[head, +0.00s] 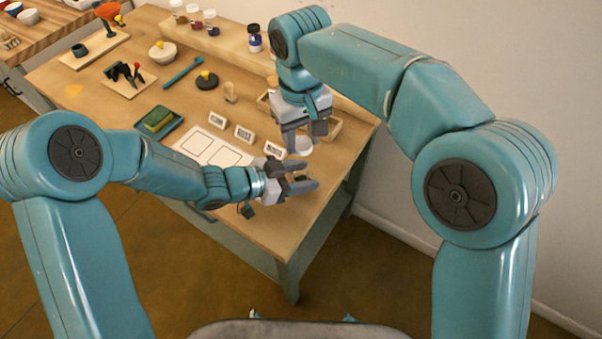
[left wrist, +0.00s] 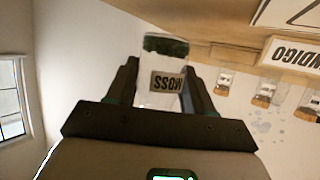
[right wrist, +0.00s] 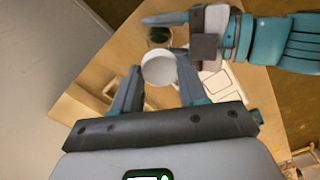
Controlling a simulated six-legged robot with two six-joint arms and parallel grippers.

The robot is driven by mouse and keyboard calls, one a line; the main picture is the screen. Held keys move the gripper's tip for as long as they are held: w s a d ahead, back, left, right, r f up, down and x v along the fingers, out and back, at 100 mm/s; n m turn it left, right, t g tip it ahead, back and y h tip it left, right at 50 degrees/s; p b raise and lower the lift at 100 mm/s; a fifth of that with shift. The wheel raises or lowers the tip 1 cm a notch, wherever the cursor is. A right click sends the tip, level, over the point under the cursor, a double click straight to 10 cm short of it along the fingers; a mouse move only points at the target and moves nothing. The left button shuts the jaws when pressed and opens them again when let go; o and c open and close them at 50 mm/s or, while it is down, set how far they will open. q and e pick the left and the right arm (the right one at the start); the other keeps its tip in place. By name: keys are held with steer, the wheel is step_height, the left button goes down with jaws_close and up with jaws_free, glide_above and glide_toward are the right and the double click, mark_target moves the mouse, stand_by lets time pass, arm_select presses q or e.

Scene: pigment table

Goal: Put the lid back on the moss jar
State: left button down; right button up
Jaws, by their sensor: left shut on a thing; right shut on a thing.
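The moss jar (left wrist: 166,72) is clear, with dark green matter inside and a MOSS label that reads upside down in the left wrist view. My left gripper (head: 312,182) is shut on the jar, beyond the table's front edge in the head view. In the right wrist view the jar's open round mouth (right wrist: 158,35) shows dark green inside. A white round lid (right wrist: 159,67) sits between the fingers of my right gripper (right wrist: 158,80), which is shut on it. The lid (head: 302,147) also shows in the head view, above and behind the left gripper, apart from the jar.
Name cards (head: 244,133) stand near a white outlined sheet (head: 205,150) on the wooden table (head: 130,125). A green tray (head: 157,123) with a sponge lies to the left. Several pigment jars (head: 255,40) stand on the back shelf. A wooden box (head: 335,127) is behind my right gripper.

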mark_target(302, 176)
steer(key=shift+f, duration=0.15)
steer(key=shift+d+f, duration=0.1)
steer(key=shift+f, duration=1.8)
steer(key=shift+f, duration=0.9)
steer(key=shift+f, duration=0.55)
steer(key=m, duration=3.2)
steer(key=shift+s, duration=0.15)
